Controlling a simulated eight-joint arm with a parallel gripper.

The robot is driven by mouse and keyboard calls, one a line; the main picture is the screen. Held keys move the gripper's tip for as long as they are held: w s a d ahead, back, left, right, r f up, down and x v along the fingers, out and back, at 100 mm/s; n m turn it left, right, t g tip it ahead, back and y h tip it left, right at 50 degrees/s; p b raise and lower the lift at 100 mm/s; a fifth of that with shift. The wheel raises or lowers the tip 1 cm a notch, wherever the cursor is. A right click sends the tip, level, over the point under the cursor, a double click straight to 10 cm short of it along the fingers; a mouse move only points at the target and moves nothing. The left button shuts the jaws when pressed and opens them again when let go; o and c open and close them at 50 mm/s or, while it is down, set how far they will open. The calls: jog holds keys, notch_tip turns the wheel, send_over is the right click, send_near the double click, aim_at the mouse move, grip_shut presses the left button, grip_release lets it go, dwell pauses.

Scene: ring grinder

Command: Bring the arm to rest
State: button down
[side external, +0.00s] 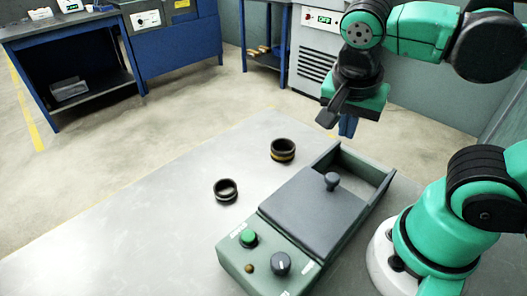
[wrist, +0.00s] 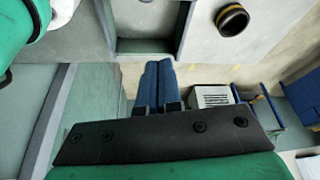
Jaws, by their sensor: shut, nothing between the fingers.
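My gripper (side external: 348,126) is raised above the far end of the grinder in the side external view. Its blue fingers (wrist: 159,82) lie side by side in the wrist view, closed with nothing between them. The grinder (side external: 254,217) is a green-grey box on the table with a grey lid (side external: 312,207) and a knob on top. The lid leaves part of the box open at the far end. Two rings stand on the table left of the grinder: a dark ring with a yellow band (side external: 283,150) and a second dark ring (side external: 225,190).
The grey table (side external: 120,240) is clear on its left side. The grinder has a green button (side external: 248,238) and a dark dial (side external: 281,264) at its near end. Blue workbenches (side external: 180,45) and a grey cabinet (side external: 316,50) stand on the floor behind.

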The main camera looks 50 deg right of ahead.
jog(key=w+a+f+n+t+y, duration=0.2)
jog(key=w+n+t, duration=0.4)
jog(key=n, duration=0.9)
jog(key=shift+w+y, duration=0.9)
jog(key=shift+w, duration=0.15)
